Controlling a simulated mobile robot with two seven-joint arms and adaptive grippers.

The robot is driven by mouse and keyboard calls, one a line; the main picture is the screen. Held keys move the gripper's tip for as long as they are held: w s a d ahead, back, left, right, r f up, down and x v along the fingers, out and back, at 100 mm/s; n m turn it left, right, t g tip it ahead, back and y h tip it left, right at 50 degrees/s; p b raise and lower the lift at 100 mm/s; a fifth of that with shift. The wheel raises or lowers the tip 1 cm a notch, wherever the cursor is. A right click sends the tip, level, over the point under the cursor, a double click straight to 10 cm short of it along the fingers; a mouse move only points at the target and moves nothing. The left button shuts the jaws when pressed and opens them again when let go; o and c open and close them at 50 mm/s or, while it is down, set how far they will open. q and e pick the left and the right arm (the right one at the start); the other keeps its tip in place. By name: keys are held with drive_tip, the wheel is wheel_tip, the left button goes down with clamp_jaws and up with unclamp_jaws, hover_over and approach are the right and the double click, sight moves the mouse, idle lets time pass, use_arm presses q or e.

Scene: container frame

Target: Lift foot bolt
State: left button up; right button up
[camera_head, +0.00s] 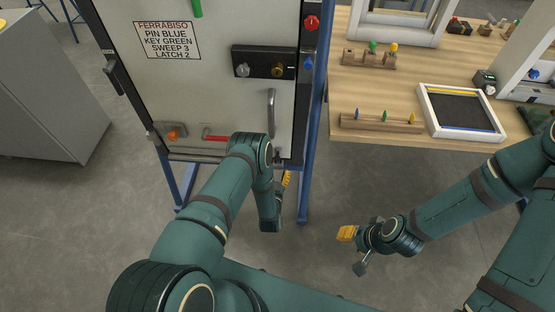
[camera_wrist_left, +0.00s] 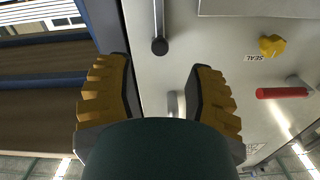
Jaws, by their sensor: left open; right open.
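A red handle (camera_head: 215,138) sits low on the pale container door (camera_head: 200,85); it looks like the foot bolt's handle. It shows in the left wrist view (camera_wrist_left: 282,92) as a red bar to the right of the fingers. My left gripper (camera_head: 284,182) is low, right of the red handle and partly hidden by its own arm. In the wrist view its fingers (camera_wrist_left: 158,72) are apart with nothing between them, and the red handle is outside them. My right gripper (camera_head: 354,248) is open and empty over the floor, well right of the door.
An orange knob (camera_head: 174,134) is at the door's lower left. A grey vertical handle (camera_head: 271,112) is above my left gripper. A blue frame post (camera_head: 312,120) stands right of the door. A wooden table (camera_head: 385,92) with a framed tray (camera_head: 460,133) is at the right.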

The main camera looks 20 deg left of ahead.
sight(277, 159)
use_arm(q)
drive_tip(key=b+x, duration=0.1)
drive_tip(key=x, duration=0.6)
drive_tip(key=shift+s+d, duration=0.1)
drive_tip(key=shift+c, duration=0.4)
clamp_jaws()
drive_tip(key=shift+r, duration=0.1)
